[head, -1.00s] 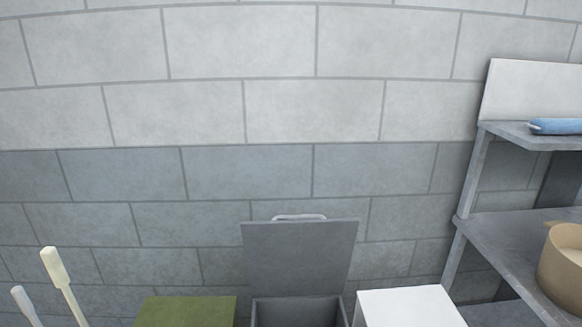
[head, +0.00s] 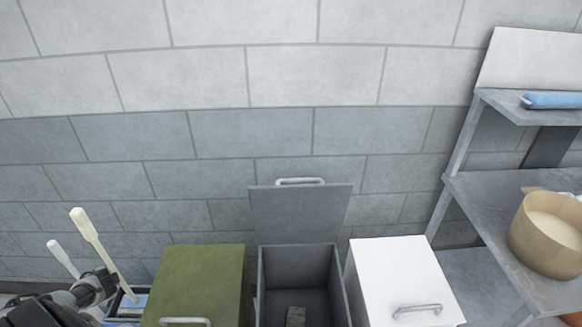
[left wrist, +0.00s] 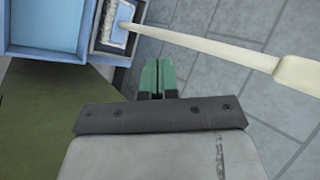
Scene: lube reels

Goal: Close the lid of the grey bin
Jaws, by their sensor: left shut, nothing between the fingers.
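The grey bin (head: 263,290) stands at the bottom middle of the head view. Its lid (head: 300,212) is open and stands upright at the back, near the block wall. The lid has a pale handle (head: 300,181) on its top edge. Part of my left arm shows at the lower left of the head view, left of the bins. My right gripper is in neither view.
A green bin (head: 198,280) and a white bin (head: 400,275), both lidded, flank the grey one. Long-handled tools (head: 90,230) stand at left, near a blue container (left wrist: 45,28). At right, a metal shelf (head: 480,200) holds a tan pot (head: 545,245).

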